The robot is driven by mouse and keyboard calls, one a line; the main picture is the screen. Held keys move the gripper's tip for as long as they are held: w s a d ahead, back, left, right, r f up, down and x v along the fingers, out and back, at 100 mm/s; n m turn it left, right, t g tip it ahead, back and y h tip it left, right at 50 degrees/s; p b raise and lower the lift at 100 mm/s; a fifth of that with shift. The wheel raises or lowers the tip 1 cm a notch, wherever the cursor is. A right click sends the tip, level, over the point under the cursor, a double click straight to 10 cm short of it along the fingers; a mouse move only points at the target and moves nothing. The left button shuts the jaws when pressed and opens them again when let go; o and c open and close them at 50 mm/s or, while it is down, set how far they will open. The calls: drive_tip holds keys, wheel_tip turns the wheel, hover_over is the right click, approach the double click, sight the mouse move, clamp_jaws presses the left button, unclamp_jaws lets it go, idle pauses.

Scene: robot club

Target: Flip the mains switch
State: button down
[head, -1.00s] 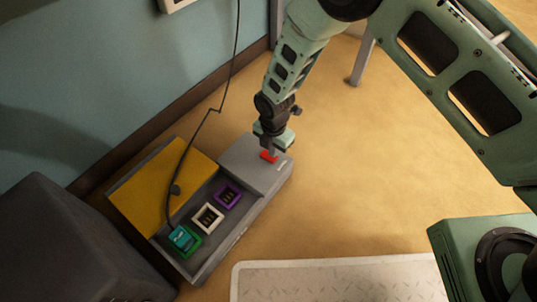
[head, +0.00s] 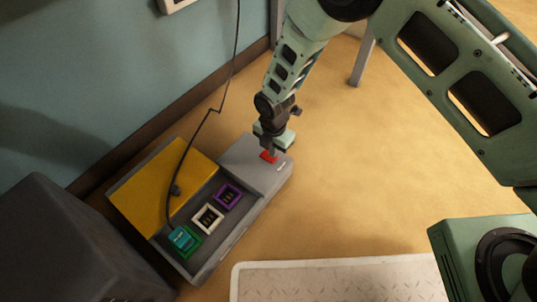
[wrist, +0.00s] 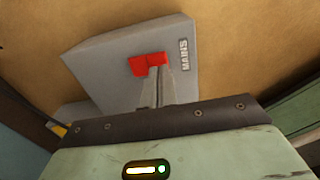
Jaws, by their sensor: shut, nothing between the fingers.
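The red mains switch (head: 268,157) sits on the grey raised end of a floor box (head: 240,160). In the wrist view the red switch (wrist: 148,64) shows beside the word MAINS (wrist: 185,54). My gripper (head: 271,150) points down at the switch with its fingers together and nothing between them. In the wrist view the fingertips (wrist: 159,70) overlap the near edge of the switch and hide part of it. They are at or very close to its surface; I cannot tell whether they press on it.
The box has an open yellow lid (head: 175,185) and purple (head: 228,196), white (head: 207,218) and green (head: 188,240) framed sockets. A teal plug (head: 181,239) with a black cable is at the green one.

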drive_tip(key=shift+f+b, duration=0.45)
drive_tip(key=shift+f, duration=0.45)
idle(1.0)
drive_tip(key=shift+r, duration=0.1)
wheel_tip(320, 180, up, 7)
drive_tip(key=p, duration=0.6)
idle(0.7)
